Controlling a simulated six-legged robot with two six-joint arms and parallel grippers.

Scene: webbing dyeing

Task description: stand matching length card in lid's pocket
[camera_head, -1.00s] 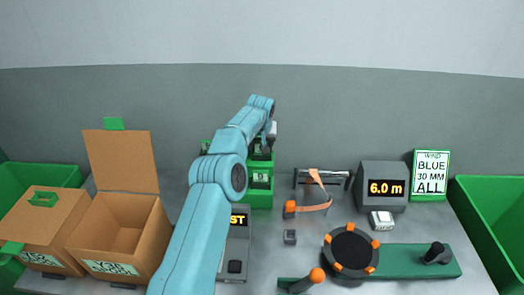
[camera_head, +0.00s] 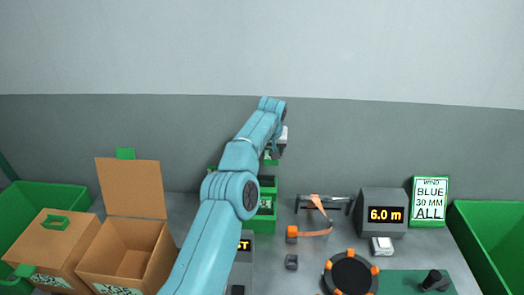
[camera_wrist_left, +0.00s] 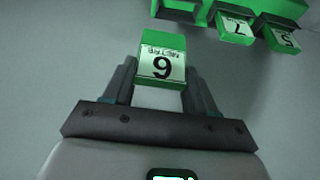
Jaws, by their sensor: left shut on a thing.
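My left gripper (camera_wrist_left: 162,85) is shut on a green length card (camera_wrist_left: 161,60) in the wrist view. Its white label shows METRE upside down with a digit that I cannot settle as 6 or 9. In the head view my left gripper (camera_head: 275,148) is above the green card rack (camera_head: 264,222), and the card is mostly hidden by my arm. Other cards marked 7 (camera_wrist_left: 236,28) and 5 (camera_wrist_left: 284,38) stand in the rack. The closed carton (camera_head: 58,245) carries another green pocket (camera_head: 55,223).
A display (camera_head: 383,213) reads 6.0 m. A sign (camera_head: 430,202) reads WIND BLUE 30 MM ALL. Orange webbing (camera_head: 316,234), a winder disc (camera_head: 350,275) and a small white object (camera_head: 382,246) occupy the right of the table. Green bins (camera_head: 490,245) flank it.

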